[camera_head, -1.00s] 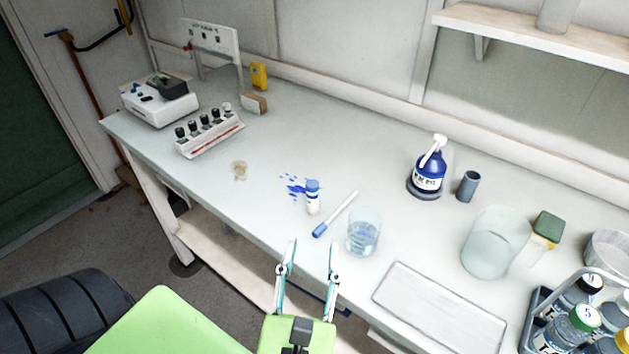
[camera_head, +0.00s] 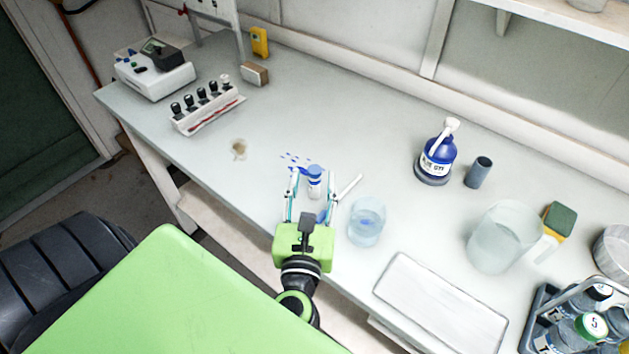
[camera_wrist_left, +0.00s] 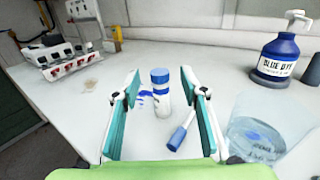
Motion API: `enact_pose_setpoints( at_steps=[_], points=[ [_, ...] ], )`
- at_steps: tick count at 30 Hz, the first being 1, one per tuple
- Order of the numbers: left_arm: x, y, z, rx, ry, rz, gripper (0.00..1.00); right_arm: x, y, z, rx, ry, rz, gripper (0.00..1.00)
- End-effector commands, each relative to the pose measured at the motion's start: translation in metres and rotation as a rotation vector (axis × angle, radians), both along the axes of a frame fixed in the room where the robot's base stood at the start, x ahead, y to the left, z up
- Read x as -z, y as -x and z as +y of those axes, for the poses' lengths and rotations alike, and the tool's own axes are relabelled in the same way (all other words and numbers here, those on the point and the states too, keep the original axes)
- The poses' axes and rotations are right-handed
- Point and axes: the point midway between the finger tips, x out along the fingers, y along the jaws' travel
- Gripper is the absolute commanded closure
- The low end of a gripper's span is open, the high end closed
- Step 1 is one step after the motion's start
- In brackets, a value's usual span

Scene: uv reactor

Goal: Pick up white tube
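The white tube (camera_head: 314,186) with a blue cap stands upright on the bench, next to blue spots. In the left wrist view the tube (camera_wrist_left: 161,92) is between and just beyond the fingers, with clear gaps on both sides. My left gripper (camera_head: 312,175) is open around the tube's near side, with one finger on each side. It also shows in the left wrist view (camera_wrist_left: 159,80), empty. A white pen with a blue end (camera_wrist_left: 184,130) lies close by the right finger. In the head view the gripper partly covers this pen. My right gripper is not in view.
A beaker of bluish water (camera_head: 366,222) stands right of the gripper. A white tray (camera_head: 440,305), a jug (camera_head: 497,240) and a blue dye bottle (camera_head: 437,158) are farther right. A rack with black-capped vials (camera_head: 207,110) is at left. The bench between rack and tube is mostly clear.

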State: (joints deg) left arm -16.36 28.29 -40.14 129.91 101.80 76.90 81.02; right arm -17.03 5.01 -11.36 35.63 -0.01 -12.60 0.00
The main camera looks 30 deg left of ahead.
Motion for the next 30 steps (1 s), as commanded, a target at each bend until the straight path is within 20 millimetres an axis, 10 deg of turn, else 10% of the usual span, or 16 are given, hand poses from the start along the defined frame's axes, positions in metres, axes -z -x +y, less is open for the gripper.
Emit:
enact_pose_setpoints(
  at_steps=[16, 21, 30],
  points=[
    [0.000, -0.036, 0.020, 0.001, 0.000, -0.001, 0.60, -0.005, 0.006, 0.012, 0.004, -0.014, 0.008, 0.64],
    [0.000, -0.036, 0.020, 0.000, 0.000, -0.001, 1.00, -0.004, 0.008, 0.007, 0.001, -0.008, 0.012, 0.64],
    [0.000, -0.035, 0.020, 0.000, 0.000, -0.001, 1.00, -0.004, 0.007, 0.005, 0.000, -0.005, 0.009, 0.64]
  ],
)
